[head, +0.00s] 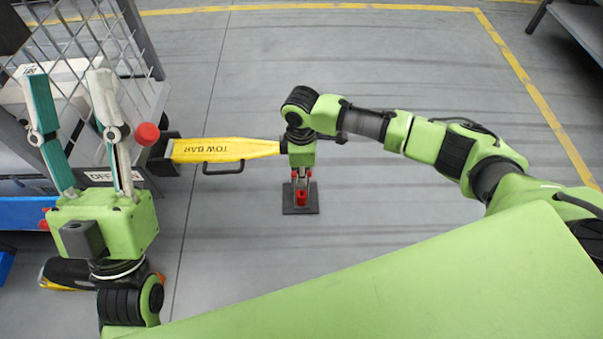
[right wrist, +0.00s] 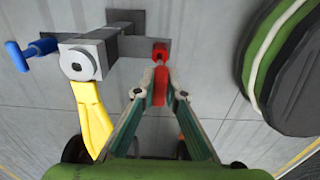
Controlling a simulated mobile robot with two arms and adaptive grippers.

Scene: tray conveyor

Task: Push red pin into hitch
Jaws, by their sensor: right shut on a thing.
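My right gripper (head: 301,183) points down at the centre of the head view, with red parts between and below its fingers. In the right wrist view, its fingers (right wrist: 160,88) are closed on a red pin (right wrist: 161,56). The pin is at the end of a grey metal bracket (right wrist: 128,46), which looks like the hitch; I cannot tell how deep the pin sits. The yellow tow bar (head: 222,149) runs left from my right gripper. My left gripper (head: 67,75) is raised at the left, fingers apart and empty.
A wire-mesh cart (head: 147,50) stands at the upper left, behind my left gripper. A red ball-shaped knob (head: 147,134) shows near the tow bar's left end. A blue handle (right wrist: 30,52) is beside the bracket.

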